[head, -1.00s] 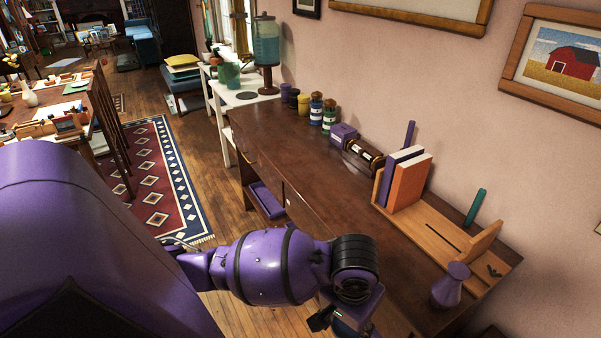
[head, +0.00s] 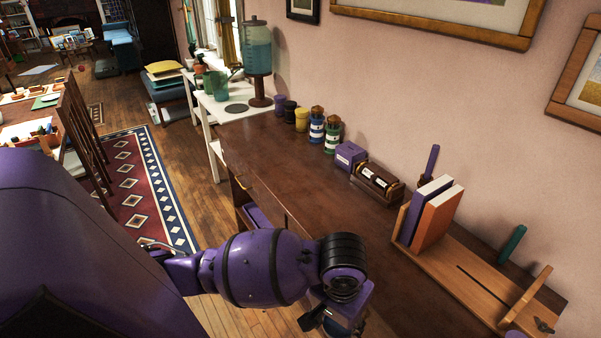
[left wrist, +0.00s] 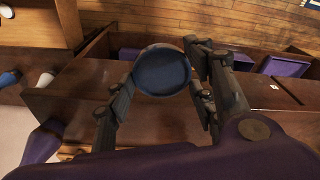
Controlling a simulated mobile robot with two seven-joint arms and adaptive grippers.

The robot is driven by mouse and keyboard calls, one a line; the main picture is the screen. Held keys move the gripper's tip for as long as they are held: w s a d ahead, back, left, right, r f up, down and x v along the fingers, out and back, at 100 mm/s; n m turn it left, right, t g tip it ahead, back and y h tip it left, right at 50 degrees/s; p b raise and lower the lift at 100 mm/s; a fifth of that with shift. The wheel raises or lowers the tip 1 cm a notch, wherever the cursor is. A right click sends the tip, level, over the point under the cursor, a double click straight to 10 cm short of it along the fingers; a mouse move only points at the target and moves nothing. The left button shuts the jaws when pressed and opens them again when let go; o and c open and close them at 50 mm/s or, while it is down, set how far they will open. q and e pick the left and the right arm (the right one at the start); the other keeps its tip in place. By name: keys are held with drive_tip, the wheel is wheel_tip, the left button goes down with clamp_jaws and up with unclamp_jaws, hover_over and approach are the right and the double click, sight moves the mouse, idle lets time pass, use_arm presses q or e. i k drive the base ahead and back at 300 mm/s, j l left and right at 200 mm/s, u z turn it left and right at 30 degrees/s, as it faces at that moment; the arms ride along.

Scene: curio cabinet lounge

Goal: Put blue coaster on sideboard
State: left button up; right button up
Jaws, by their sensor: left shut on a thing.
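The blue coaster (left wrist: 162,72) is a dark blue round disc with a raised-looking rim. In the left wrist view my left gripper (left wrist: 164,78) is shut on it, one finger at each side. In the head view my left gripper (head: 322,318) is at the bottom centre, by the front edge of the sideboard, and mostly hides the coaster. The sideboard (head: 290,168) is a long dark brown wooden piece along the wall, and its wood also shows in the left wrist view (left wrist: 262,92). My right gripper is not in view.
On the sideboard, several jars (head: 317,125), a purple box (head: 349,155), an hourglass-like item (head: 377,182) and a wooden book rack (head: 470,282) with books (head: 437,215) line the wall side. The front strip and middle are bare. A white table (head: 235,112) adjoins the far end.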

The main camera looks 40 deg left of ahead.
sight(351, 228)
drive_tip(key=i+j, duration=0.15)
drive_tip(key=j, duration=0.25)
drive_tip(key=i+j, duration=0.15)
drive_tip(key=j, duration=0.25)
drive_tip(key=i+j, duration=0.15)
drive_tip(key=j, duration=0.25)
drive_tip(key=i+j, duration=0.15)
drive_tip(key=j, duration=0.3)
